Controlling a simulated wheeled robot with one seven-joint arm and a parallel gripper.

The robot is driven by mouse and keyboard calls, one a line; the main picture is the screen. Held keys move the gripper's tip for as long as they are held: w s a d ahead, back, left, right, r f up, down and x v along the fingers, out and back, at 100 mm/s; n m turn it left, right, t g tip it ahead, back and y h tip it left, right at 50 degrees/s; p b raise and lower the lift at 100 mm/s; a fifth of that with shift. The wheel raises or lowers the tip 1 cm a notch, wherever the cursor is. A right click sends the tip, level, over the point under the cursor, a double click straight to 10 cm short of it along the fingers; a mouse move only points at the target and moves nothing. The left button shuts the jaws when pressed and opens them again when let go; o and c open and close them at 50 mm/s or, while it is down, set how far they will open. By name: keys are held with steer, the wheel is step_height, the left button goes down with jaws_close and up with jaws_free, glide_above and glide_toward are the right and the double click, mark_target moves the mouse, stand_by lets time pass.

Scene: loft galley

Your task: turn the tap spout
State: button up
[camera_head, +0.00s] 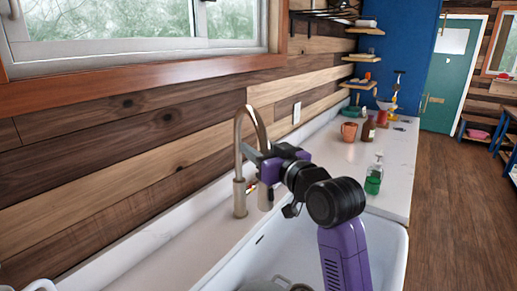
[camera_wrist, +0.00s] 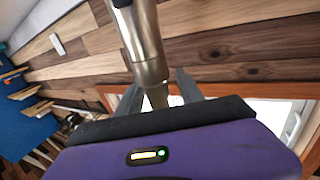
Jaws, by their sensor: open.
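The tap (camera_head: 240,195) is a brushed, bronze-coloured gooseneck standing behind the sink. Its curved spout (camera_head: 256,112) arches up and comes down toward my gripper (camera_head: 257,162). In the wrist view, the metal spout (camera_wrist: 147,45) runs down between the two grey fingers of my gripper (camera_wrist: 157,88). The fingers stand apart on either side of it, and I cannot tell whether either touches it. My gripper is open. In the head view, my gripper and wrist hide part of the spout's downward leg.
The white sink (camera_head: 385,240) lies below my arm, with some items at its bottom. A green soap bottle (camera_head: 374,180), a brown bottle (camera_head: 368,130) and a terracotta mug (camera_head: 349,132) stand on the counter beyond. The plank wall (camera_head: 130,145) and window (camera_head: 130,20) are close behind the tap.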

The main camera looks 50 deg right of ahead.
steer(key=v, duration=0.7)
steer(key=shift+s+p, duration=0.35)
steer(key=shift+p, duration=0.1)
steer(key=shift+a, duration=0.1)
step_height(320, 180, up, 4)
steer(key=s+d+m+t+h, duration=0.1)
steer(key=t+h, duration=0.1)
steer(key=s+a+f+n+g+y, duration=0.1)
steer(key=s+a+f+y, duration=0.1)
steer(key=s+a+f, duration=0.6)
steer(key=s+a+f+n+g+y, duration=0.2)
steer(key=s+a+f+y, duration=0.1)
steer(key=s+a+f, duration=0.5)
steer(key=s+a+f+n+g+y, duration=0.1)
steer(key=s+a+f+y, duration=0.1)
steer(key=s+a+f, duration=0.7)
steer(key=shift+s+f+n+y, duration=0.15)
steer(key=shift+s+f+n, duration=0.05)
steer(key=shift+s+f, duration=0.75)
steer(key=shift+s+f+n+y, duration=0.2)
steer(key=shift+s+f, duration=0.4)
steer(key=shift+f, duration=0.5)
steer(key=shift+d, duration=0.15)
